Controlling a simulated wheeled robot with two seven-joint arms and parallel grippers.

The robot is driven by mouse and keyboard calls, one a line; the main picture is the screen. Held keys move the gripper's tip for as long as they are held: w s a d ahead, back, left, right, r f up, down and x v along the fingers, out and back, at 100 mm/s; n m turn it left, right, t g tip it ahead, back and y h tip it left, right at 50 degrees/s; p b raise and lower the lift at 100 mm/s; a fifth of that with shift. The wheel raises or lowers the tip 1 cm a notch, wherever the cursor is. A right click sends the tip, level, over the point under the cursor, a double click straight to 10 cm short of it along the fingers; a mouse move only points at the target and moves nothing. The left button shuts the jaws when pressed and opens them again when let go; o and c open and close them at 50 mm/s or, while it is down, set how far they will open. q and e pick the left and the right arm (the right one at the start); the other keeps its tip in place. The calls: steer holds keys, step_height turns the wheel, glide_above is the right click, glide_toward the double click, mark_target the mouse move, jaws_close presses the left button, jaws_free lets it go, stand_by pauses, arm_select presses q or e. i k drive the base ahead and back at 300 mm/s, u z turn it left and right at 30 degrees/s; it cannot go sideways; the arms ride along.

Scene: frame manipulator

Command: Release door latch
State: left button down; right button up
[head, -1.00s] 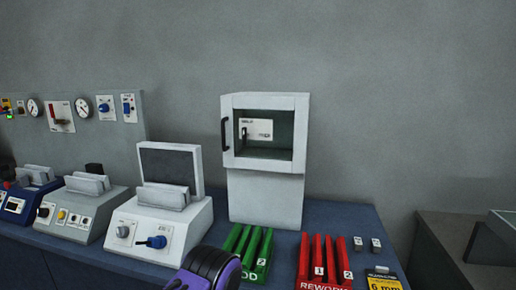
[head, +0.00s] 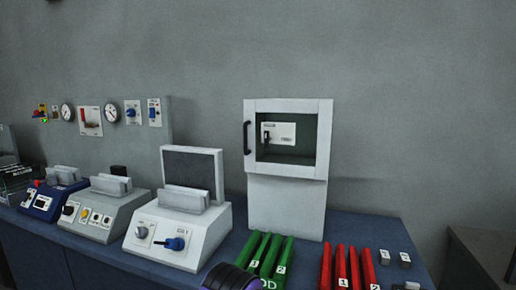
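A white cabinet (head: 287,205) stands at the back of the blue bench. Its upper part has a framed door (head: 322,145) with a dark window, and it looks closed. A black vertical handle (head: 247,138) is on the door's left side. Through the window a white plate with a small black lever (head: 266,137) shows; I cannot tell whether this is the latch. A black and purple rounded part of my own arm shows at the bottom edge, in front of the green rack. Neither gripper's fingers show in the head view.
White fixture with a blue knob (head: 176,244) and raised dark panel stands left of the cabinet. Grey (head: 104,206) and blue (head: 48,200) fixtures are further left. Green (head: 267,256) and red (head: 341,267) slotted racks lie in front. A panel with gauges (head: 112,112) is behind.

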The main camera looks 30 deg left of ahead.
mark_target(267, 139)
steer(key=z, duration=2.15)
steer(key=k, duration=1.2)
steer(key=u, duration=1.95)
steer(key=i, duration=0.45)
steer(key=u, duration=0.15)
